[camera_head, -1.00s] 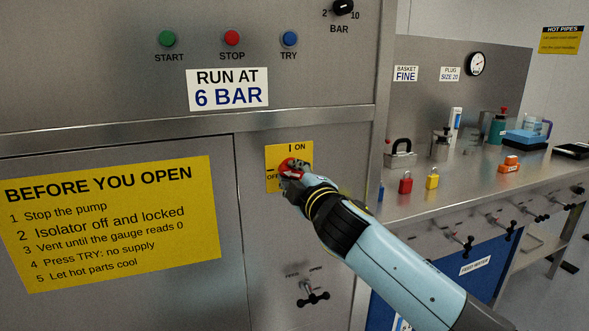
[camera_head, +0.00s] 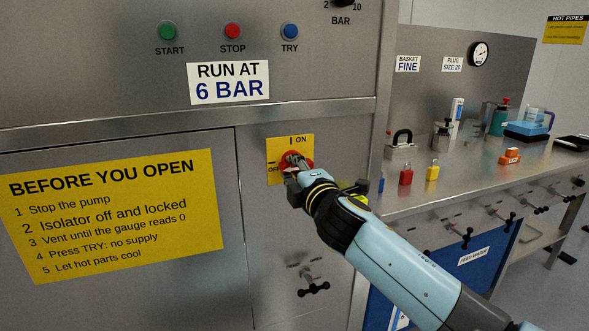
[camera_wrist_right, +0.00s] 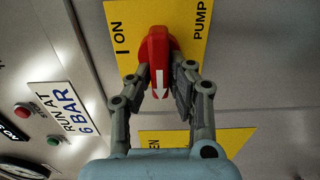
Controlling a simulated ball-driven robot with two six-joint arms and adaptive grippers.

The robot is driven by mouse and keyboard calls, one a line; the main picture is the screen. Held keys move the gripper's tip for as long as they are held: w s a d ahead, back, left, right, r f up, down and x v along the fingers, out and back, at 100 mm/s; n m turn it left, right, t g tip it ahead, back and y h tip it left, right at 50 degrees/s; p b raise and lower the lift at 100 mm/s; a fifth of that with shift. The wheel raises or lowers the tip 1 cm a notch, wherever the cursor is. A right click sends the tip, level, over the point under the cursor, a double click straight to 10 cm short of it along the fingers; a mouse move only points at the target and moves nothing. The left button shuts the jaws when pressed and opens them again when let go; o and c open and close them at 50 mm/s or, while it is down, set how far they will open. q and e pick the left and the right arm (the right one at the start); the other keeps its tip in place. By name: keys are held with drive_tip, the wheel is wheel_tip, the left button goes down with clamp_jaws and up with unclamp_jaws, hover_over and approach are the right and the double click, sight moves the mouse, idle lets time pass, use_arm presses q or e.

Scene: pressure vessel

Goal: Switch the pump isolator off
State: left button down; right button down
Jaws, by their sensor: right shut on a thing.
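The pump isolator is a red rotary handle (camera_head: 307,161) on a yellow plate (camera_head: 276,146) marked "I ON" at its top and "OFF" at its left. My right gripper (camera_head: 292,166) is at the handle and covers part of it and of the OFF mark. In the right wrist view the red handle (camera_wrist_right: 157,46) sits between the two fingers of my right gripper (camera_wrist_right: 165,80), which is shut on it. Its white arrow points toward the palm, the plate's OFF side, away from "I ON". My left gripper is not in view.
START (camera_head: 167,31), STOP (camera_head: 232,31) and TRY (camera_head: 290,31) buttons are above. A black-handled valve (camera_head: 313,289) is below. At right, a steel bench (camera_head: 465,172) holds a red padlock (camera_head: 406,174), a yellow padlock (camera_head: 433,171) and an orange item (camera_head: 509,156).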

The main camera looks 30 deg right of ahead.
drive_tip(key=shift+f, duration=0.1)
drive_tip(key=c, duration=1.2)
unclamp_jaws()
drive_tip(key=shift+c, duration=0.2)
drive_tip(key=v, duration=1.2)
